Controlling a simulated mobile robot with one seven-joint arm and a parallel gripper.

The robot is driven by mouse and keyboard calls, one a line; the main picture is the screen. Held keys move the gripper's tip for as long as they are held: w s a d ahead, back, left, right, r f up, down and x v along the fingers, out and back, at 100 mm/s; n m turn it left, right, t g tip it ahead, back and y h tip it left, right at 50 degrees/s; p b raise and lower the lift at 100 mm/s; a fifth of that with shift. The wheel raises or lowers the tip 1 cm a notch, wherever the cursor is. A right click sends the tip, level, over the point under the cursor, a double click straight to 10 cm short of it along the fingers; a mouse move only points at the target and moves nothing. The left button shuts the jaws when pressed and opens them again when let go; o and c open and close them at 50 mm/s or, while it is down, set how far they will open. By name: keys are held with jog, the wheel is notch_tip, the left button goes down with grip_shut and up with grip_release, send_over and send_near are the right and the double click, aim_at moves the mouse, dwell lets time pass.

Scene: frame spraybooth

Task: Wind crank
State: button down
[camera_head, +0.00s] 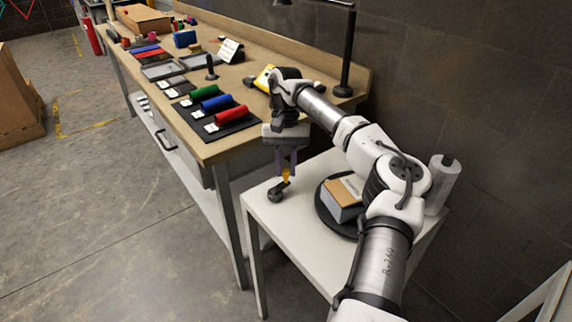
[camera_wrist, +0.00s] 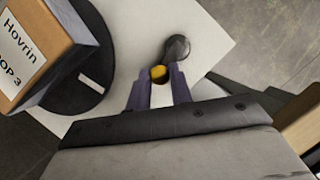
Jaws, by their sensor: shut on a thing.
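The crank has a dark hub and arm (camera_head: 276,192) and a yellow handle (camera_head: 286,174). It sits at the near left corner of a white side table (camera_head: 290,240). My gripper (camera_head: 286,168) points down over it with its purple fingers shut on the yellow handle. In the wrist view the yellow handle (camera_wrist: 159,72) shows between the fingertips of my gripper (camera_wrist: 158,84), with the dark crank hub (camera_wrist: 178,47) beyond it. A round black turntable (camera_head: 326,212) carries a cardboard box (camera_head: 342,198) on the same table, right of the crank. The lower handle is partly hidden by the fingers.
A wooden workbench (camera_head: 214,150) stands behind and left, holding green, blue and red rollers (camera_head: 232,115). A black lamp post (camera_head: 347,60) rises at its right end. A grey cylinder (camera_head: 443,182) stands at the side table's right. Open floor lies left.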

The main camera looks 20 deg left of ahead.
jog(key=c, duration=1.3)
grip_release()
jog(key=shift+p+v, duration=2.5)
jog(key=shift+v, duration=4.4)
jog(key=shift+o, duration=0.2)
